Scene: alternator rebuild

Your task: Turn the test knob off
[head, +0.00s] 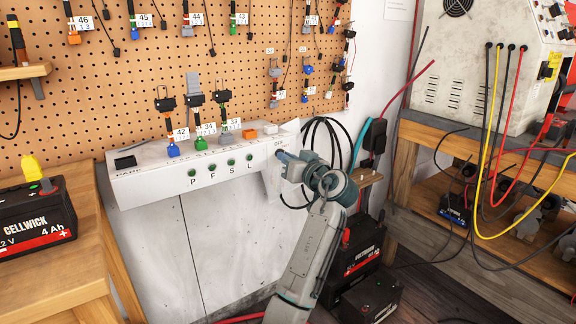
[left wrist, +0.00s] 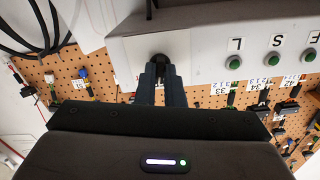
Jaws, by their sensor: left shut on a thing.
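The test knob (left wrist: 160,57) is a small dark round knob on the front of the white test panel (head: 150,187). It shows in the left wrist view between my fingertips, which partly cover it. My left gripper (head: 281,155) is at the panel's right end and is shut on the knob; its dark fingers also show in the left wrist view (left wrist: 161,70). In the head view the gripper hides the knob, so I cannot read its setting. My right gripper is in neither view.
Green lamps or buttons (head: 212,167) marked P, F, S, L line the panel front. Plugs with numbered tags, such as a blue one (head: 173,150), stand on top beside an orange block (head: 249,134). Black cables (head: 325,130) hang right of the panel. A battery (head: 35,222) sits on the left bench.

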